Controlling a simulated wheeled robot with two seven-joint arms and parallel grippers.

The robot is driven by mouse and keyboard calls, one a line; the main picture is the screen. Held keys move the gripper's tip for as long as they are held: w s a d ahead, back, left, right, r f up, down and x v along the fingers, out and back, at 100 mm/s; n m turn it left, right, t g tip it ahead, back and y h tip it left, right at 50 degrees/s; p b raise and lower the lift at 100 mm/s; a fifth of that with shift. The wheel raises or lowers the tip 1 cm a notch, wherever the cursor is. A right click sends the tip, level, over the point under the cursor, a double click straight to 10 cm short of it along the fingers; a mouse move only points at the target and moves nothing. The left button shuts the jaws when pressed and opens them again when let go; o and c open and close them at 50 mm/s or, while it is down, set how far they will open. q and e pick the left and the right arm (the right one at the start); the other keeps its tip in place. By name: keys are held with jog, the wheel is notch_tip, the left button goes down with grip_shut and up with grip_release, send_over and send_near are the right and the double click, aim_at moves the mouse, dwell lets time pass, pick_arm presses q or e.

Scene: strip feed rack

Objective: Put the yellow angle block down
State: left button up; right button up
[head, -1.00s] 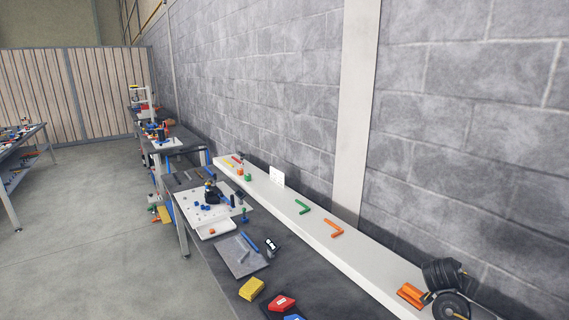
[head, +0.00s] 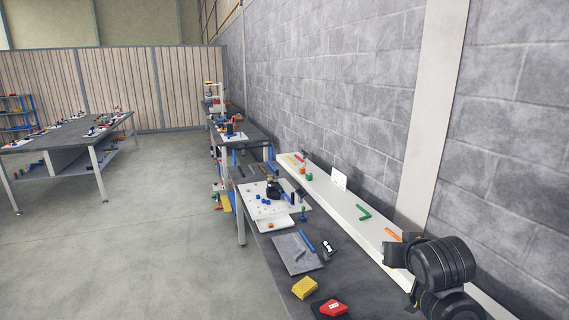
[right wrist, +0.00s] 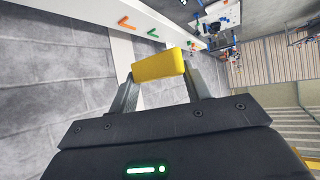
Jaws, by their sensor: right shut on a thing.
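My right gripper (right wrist: 158,80) is shut on the yellow angle block (right wrist: 157,66) in the right wrist view. The block spans the two fingertips, and its far side is hidden. It is held in the air, with the white ledge and grey wall behind it. In the head view only dark parts of my right arm show at the lower right; the held block does not show there. My left gripper is in neither view.
A white ledge (head: 345,207) along the wall holds a green angle piece (head: 364,212) and an orange one (head: 393,234). The dark bench beside it carries a grey plate (head: 297,254), a yellow perforated block (head: 304,288) and a red block (head: 333,308). Open floor lies left.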

jog(key=s+a+r+n+y, duration=0.2)
jog(key=s+a, duration=0.1)
jog(key=a, duration=0.2)
notch_tip(320, 180, down, 14)
jog(key=b, duration=1.4)
jog(key=shift+w+d, duration=0.25)
jog(key=shift+w, duration=0.05)
jog(key=shift+r, duration=0.1)
